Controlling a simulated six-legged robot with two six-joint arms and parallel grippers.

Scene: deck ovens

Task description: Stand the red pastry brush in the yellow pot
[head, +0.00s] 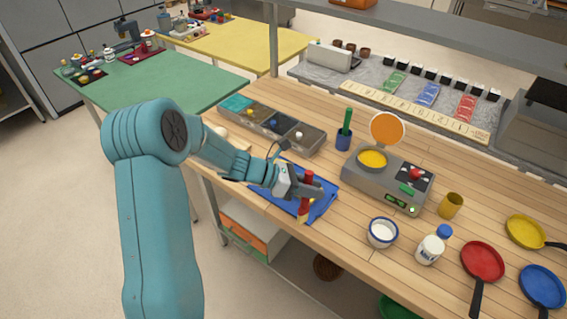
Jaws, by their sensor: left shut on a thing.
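My left gripper (306,188) is shut on the red pastry brush (308,178). The brush is roughly upright, red end up, with a paler lower end pointing down over the blue tray (326,208). I cannot tell whether its lower end touches the tray. The gripper hides part of the brush. The yellow pot (451,206) stands on the wooden counter to the right, beyond the grey scale-like device, and looks empty. My right gripper is not in view.
A blue pot with a green brush (346,128) stands behind the tray. The grey device (388,188) with a yellow dish and orange disc lies between tray and yellow pot. A white bowl (382,233), a white bottle (430,249) and small pans (482,262) stand in front.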

